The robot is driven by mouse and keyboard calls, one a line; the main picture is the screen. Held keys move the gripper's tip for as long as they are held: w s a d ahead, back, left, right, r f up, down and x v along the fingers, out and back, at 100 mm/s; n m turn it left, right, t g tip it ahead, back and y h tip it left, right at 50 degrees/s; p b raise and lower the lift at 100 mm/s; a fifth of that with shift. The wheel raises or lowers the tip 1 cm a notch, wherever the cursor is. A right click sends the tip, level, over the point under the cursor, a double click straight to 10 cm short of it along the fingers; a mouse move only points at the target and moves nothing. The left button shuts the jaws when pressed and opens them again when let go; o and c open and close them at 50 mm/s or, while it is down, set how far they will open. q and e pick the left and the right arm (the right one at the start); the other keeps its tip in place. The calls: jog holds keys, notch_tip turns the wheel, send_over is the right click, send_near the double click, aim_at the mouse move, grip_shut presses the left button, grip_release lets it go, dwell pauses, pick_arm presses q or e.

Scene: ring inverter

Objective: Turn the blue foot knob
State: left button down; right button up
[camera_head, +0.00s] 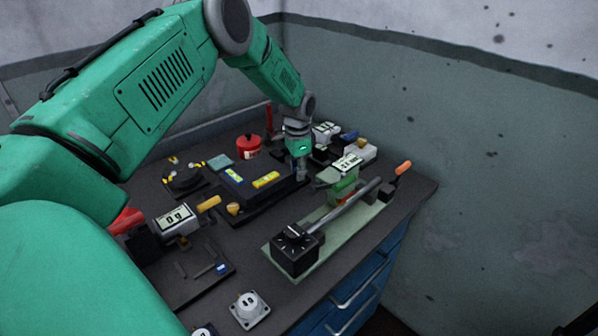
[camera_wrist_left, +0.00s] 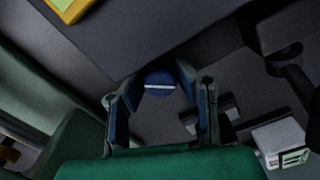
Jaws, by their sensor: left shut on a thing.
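The blue foot knob (camera_wrist_left: 160,81), round with a pale line across its face, sits between the fingers of my left gripper (camera_wrist_left: 163,92) in the left wrist view. The left gripper (camera_head: 300,174) points down at the back of the bench in the head view, next to a dark platform with a yellow level on it. It is shut on the knob. In the head view the gripper hides the knob. My right gripper is not in view.
A green fixture with a grey bar (camera_head: 345,208) and black dial box (camera_head: 295,250) stands to the right. A red pot (camera_head: 248,146) is left of the gripper. White-and-black devices (camera_head: 353,152) crowd its right.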

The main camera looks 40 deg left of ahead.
pick_arm(q)
jog(key=shift+a, duration=0.1)
dwell(0.4)
jog(key=c, duration=1.3)
grip_release()
jog(key=shift+o, duration=0.2)
jog(key=shift+a, duration=0.1)
